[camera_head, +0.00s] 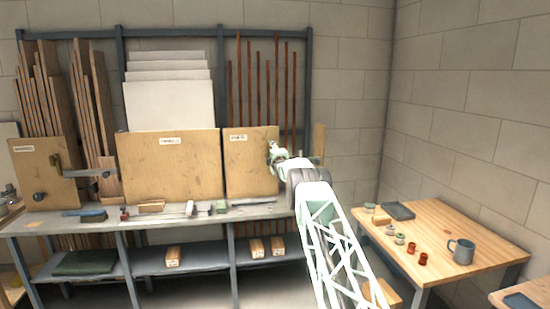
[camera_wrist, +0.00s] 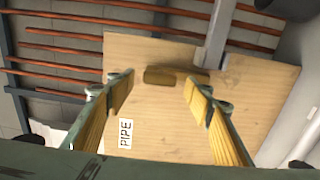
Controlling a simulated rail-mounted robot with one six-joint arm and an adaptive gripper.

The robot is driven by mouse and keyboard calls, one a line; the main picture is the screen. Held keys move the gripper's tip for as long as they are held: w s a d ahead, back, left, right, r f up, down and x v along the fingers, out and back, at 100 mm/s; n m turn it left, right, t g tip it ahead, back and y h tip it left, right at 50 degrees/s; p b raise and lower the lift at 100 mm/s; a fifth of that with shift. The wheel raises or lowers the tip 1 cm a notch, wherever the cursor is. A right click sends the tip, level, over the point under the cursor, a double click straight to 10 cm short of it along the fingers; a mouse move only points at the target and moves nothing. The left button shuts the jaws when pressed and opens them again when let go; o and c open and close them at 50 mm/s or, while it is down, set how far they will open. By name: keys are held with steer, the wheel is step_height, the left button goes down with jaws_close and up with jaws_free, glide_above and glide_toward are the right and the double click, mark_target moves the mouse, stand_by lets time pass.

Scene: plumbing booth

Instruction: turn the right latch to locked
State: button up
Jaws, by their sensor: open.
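The right latch (camera_wrist: 160,76) shows in the wrist view as a short brass-coloured bar lying crosswise on the wooden board marked PIPE (camera_wrist: 150,110). A grey bar (camera_wrist: 217,35) runs up beside its right end. My gripper (camera_wrist: 159,87) is open, with one wood-coloured finger pad on each side of the brass bar. In the head view my gripper (camera_head: 273,152) is in front of the right-hand board (camera_head: 248,165), and the latch is hidden there.
Another board with a brass-and-grey latch (camera_head: 75,172) stands at the far left. The grey bench (camera_head: 155,222) below the boards carries a brush and small items. Copper pipes (camera_wrist: 60,55) run behind the PIPE board. A wooden table (camera_head: 450,225) with a mug (camera_head: 461,251) stands right.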

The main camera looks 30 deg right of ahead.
steer(key=v, duration=0.9)
stand_by(0.8)
steer(key=shift+s, duration=0.1)
steer(key=shift+a+r, duration=0.1)
stand_by(0.4)
